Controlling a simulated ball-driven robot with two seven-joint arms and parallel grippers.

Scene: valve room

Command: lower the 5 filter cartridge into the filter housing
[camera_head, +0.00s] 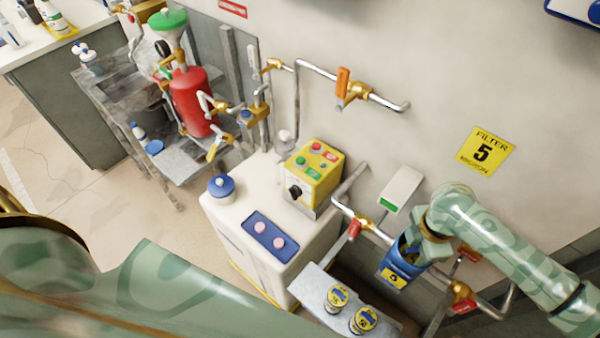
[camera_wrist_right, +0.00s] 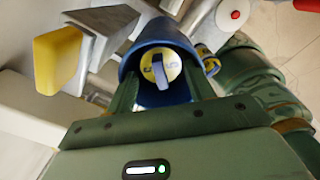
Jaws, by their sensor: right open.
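The blue filter housing (camera_head: 401,265) hangs from the pipe low on the right wall, with a yellow label on its front. In the right wrist view the housing (camera_wrist_right: 151,58) is seen into its open top. A cartridge with a yellow top and a grey-blue handle (camera_wrist_right: 160,72) sits inside it; its number is not readable. My right gripper (camera_head: 424,247) is at the housing's mouth. In the right wrist view its open fingers (camera_wrist_right: 163,90) stand apart on either side of the cartridge's handle, not closed on it. My left gripper is out of view.
Two yellow-and-blue cartridges (camera_head: 350,309) stand on a grey shelf (camera_head: 317,282) left of the housing. Pipes with red-handled valves (camera_head: 462,296) flank the housing. A yellow "Filter 5" sign (camera_head: 485,151) is on the wall. A white cabinet (camera_head: 235,235) with a yellow control box (camera_head: 318,168) stands left.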

